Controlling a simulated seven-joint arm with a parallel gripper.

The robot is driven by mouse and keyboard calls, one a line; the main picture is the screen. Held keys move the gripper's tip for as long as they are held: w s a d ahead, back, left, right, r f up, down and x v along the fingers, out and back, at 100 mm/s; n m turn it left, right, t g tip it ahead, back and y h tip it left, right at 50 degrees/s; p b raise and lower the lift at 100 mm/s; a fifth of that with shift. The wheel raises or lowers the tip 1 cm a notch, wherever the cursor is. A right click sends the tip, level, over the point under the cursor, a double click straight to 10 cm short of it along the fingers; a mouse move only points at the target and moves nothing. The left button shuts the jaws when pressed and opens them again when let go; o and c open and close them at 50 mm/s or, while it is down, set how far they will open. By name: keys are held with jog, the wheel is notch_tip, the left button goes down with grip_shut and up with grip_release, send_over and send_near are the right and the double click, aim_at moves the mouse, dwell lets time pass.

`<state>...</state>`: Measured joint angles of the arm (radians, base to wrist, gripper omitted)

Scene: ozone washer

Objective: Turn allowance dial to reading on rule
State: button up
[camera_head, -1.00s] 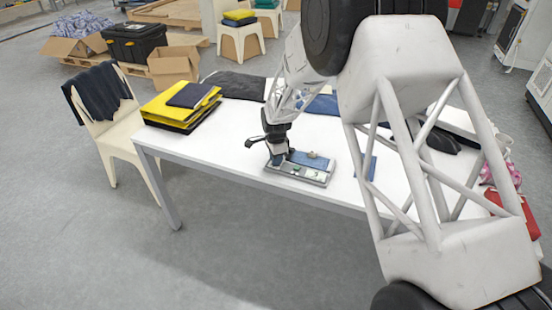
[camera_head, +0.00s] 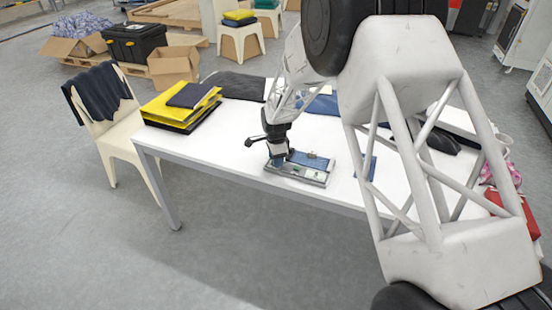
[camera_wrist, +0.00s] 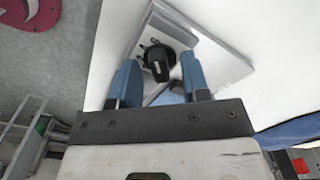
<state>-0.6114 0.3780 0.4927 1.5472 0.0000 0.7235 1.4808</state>
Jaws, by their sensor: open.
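The device, a flat grey-framed unit with a blue part (camera_head: 310,160), lies near the front edge of the white table. In the wrist view it is a pale plate (camera_wrist: 222,62) carrying a black dial (camera_wrist: 157,62) with a raised grip and small projecting tabs. My gripper (camera_wrist: 158,75) is open, its two blue fingers on either side of the dial in that view. I cannot tell whether either finger touches it. In the head view my gripper (camera_head: 278,150) is over the left end of the device. No rule or its reading can be made out.
Yellow and black folders (camera_head: 182,105) lie on the table's left end, beside a chair with dark cloth (camera_head: 100,95). Dark folded cloth (camera_head: 235,85) lies behind. A narrow blue item (camera_head: 366,168) is right of the device. Bare tabletop (camera_head: 215,140) lies to the left.

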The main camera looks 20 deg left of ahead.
jog(key=shift+r, duration=3.9)
jog(key=shift+d+r, duration=0.25)
jog(key=s+d+r+n, duration=0.2)
jog(key=s+d+r, duration=0.2)
jog(key=d+r, duration=0.45)
jog(key=s+d+r+n+t, duration=0.1)
jog(key=s+d+r, duration=0.4)
jog(key=d, duration=0.7)
jog(key=s+d+r+n, duration=0.2)
jog(key=s+d+r, duration=0.1)
jog(key=d+r, duration=0.6)
jog(key=s+d+n, duration=0.1)
jog(key=s+d, duration=0.5)
jog(key=s, duration=0.3)
jog(key=s+d+r+n+t, duration=0.1)
jog(key=s+d+n, duration=0.1)
jog(key=s+d, duration=0.5)
jog(key=s+d+r+n, duration=0.1)
jog(key=s+d, duration=0.6)
jog(key=s, duration=0.6)
jog(key=shift+s+r+n+t, duration=0.15)
jog(key=shift+r+n+t, duration=0.15)
jog(key=shift+n, duration=0.1)
